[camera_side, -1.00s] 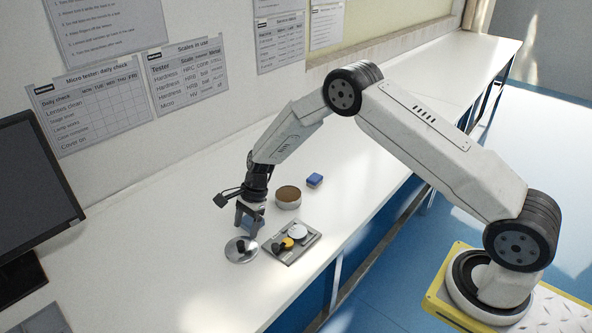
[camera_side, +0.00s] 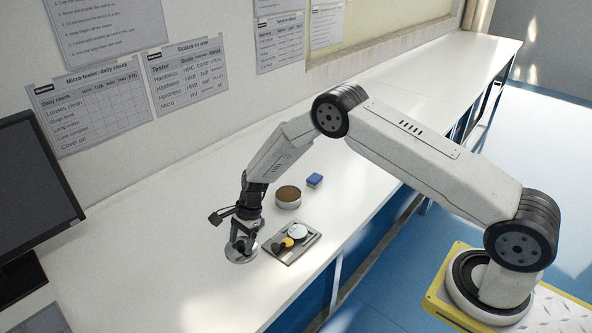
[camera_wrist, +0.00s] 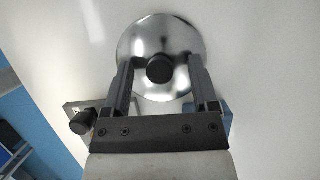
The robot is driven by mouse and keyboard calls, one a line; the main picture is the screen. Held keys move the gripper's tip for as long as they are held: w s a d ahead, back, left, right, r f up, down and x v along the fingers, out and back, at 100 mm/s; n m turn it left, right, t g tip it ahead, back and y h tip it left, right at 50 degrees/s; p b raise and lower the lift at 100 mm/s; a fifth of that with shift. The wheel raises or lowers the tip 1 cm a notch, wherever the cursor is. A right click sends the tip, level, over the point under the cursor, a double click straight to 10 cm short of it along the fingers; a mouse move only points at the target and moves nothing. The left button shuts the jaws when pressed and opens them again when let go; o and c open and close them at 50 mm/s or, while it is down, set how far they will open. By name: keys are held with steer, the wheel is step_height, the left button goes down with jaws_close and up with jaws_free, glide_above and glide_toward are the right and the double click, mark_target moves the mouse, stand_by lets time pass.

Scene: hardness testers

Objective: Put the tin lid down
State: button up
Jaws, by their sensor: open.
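The tin lid (camera_side: 236,256) is a shiny round metal disc with a black knob, lying on the white bench. In the wrist view the lid (camera_wrist: 140,40) is below my gripper, its black knob (camera_wrist: 160,69) between the fingers with a gap on each side. My gripper (camera_side: 241,246) is open over the lid in the side view, hiding part of it. The wrist view shows the two fingers (camera_wrist: 160,75) apart. The round tin (camera_side: 288,197), brown inside, stands open on the bench to the right of and behind the lid.
A grey tray (camera_side: 298,254) with a white disc (camera_side: 297,231), a yellow piece (camera_side: 288,242) and a dark piece sits close to the right of the lid. A blue block (camera_side: 314,180) lies beyond the tin. A monitor (camera_side: 40,200) stands at the left.

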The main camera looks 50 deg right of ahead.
jaws_close()
steer(key=shift+r, duration=0.15)
stand_by(0.4)
steer(key=shift+r, duration=0.65)
steer(key=s+d+r, duration=0.1)
steer(key=s+r, duration=1)
steer(key=s, duration=0.3)
steer(key=shift+d+r, duration=0.25)
steer(key=shift+d, duration=0.15)
